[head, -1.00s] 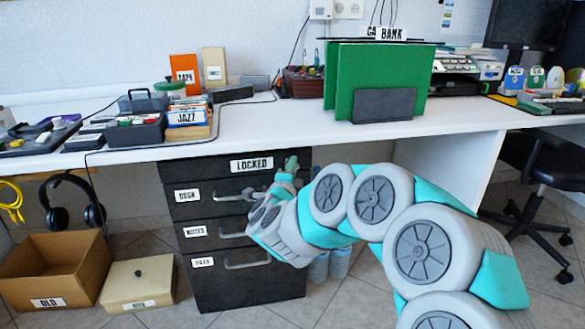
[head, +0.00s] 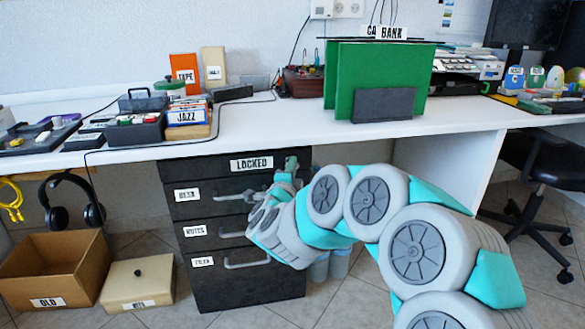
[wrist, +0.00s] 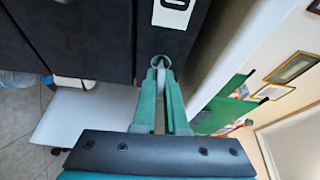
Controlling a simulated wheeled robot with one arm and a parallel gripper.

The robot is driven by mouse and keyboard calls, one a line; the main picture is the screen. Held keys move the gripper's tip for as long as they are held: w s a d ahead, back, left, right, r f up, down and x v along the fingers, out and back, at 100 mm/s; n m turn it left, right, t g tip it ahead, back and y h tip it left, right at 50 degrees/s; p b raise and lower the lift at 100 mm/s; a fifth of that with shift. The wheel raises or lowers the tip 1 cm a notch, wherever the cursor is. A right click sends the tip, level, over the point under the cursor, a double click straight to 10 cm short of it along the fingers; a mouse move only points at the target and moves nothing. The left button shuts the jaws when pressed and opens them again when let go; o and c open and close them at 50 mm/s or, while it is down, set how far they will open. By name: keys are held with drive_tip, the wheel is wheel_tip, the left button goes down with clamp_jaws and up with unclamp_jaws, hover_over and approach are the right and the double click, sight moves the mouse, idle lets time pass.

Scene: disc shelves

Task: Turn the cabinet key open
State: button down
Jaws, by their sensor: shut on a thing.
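The dark cabinet (head: 235,285) stands under the desk, its drawers shut. Its top panel carries a label reading LOCKED (head: 252,164). My gripper (head: 290,163) is at the upper right of that panel. In the wrist view my gripper (wrist: 161,68) has its two green fingers closed around the small grey key (wrist: 161,77), in front of a round lock (wrist: 161,60) on the dark panel. Most of the key is hidden between the fingers. I cannot tell the key's exact angle.
Drawer handles (head: 247,262) stick out below my arm. An open cardboard box (head: 85,265) and a closed beige box (head: 120,285) sit on the floor at left. The desk (head: 260,120) overhangs the cabinet. A black chair (head: 540,190) is at right.

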drive_tip(key=n+t+b, duration=0.1)
drive_tip(key=n, duration=0.1)
drive_tip(key=n+t, duration=0.1)
drive_tip(key=n, duration=0.2)
drive_tip(key=shift+f+y+b, duration=0.2)
drive_tip(key=shift+y+b, duration=0.1)
drive_tip(key=shift+b, duration=0.05)
drive_tip(key=n+t+y+b, duration=0.1)
drive_tip(key=n, duration=0.3)
drive_tip(key=n+y, duration=0.1)
drive_tip(key=n, duration=0.2)
drive_tip(key=n+y+b, duration=0.1)
drive_tip(key=n+y, duration=0.1)
drive_tip(key=n, duration=0.1)
drive_tip(key=shift+n+t, duration=0.3)
drive_tip(key=shift+t, duration=0.1)
drive_tip(key=shift+r+n+y+b, duration=0.1)
drive_tip(key=shift+n+y+b, duration=0.15)
drive_tip(key=shift+n+y, duration=0.95)
drive_tip(key=shift+n+y+b, duration=0.25)
drive_tip(key=shift+n+y, duration=0.35)
drive_tip(key=shift+n, duration=1.1)
drive_tip(key=shift+n, duration=0.3)
drive_tip(key=c, duration=1)
unclamp_jaws()
drive_tip(key=shift+o, duration=0.2)
